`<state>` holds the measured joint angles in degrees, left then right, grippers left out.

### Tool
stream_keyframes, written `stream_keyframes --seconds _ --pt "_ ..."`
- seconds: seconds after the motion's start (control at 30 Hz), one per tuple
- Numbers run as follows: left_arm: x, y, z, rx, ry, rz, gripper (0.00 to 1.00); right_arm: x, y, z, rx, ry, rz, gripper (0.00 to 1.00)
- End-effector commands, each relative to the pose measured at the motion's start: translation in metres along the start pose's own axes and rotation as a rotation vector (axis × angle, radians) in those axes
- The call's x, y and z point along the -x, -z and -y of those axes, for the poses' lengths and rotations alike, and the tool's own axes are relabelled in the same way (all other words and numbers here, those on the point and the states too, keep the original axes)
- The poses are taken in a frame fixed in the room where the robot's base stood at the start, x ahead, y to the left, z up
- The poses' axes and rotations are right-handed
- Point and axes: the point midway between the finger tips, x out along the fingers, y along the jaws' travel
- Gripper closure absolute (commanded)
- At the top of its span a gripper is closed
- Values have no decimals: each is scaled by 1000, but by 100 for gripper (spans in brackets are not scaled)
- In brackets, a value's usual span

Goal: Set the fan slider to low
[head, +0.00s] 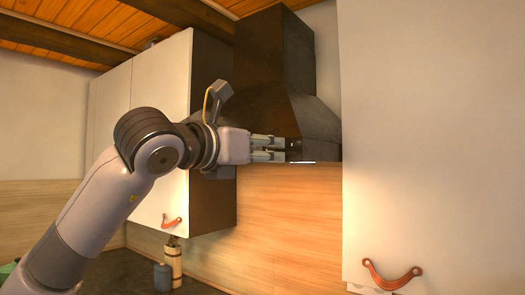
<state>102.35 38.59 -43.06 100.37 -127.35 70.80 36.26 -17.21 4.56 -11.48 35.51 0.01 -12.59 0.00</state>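The range hood (275,95) is dark metal, with a tall chimney and a sloped canopy, and hangs on the wall between white cabinets. A thin bright strip (303,162) shows at its lower front edge. I cannot make out the fan slider or its setting; it is too small or hidden behind my gripper. My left gripper (291,149) is in front of the hood's lower edge, pointing right. Its two fingers are apart, one above the other, with nothing visible between them. I cannot tell whether the fingertips touch the hood. My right gripper is not in view.
A white wall cabinet (160,90) with a leather pull (172,221) is left of the hood. A large white door (430,130) with a leather pull (392,275) fills the right. A blue-grey canister (162,277) and a wooden mill (173,262) stand on the dark counter below.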

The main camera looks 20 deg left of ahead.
Motion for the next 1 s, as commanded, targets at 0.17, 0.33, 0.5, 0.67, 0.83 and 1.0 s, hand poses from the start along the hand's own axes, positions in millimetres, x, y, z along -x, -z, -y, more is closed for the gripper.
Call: stream_keyframes --seconds 0.17,0.33,0.5,0.67,0.83,1.0 --pt "12 0 0 0 0 1 68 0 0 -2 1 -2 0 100" --pt "45 -1 -1 -1 -1 3 68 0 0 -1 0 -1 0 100" --pt "82 -1 0 -2 -1 3 68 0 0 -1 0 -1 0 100" --pt "106 -1 0 0 -1 3 68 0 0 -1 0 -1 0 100" --pt "118 0 0 0 -1 0 68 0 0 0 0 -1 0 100" --pt "120 0 0 0 0 0 68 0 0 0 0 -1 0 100"
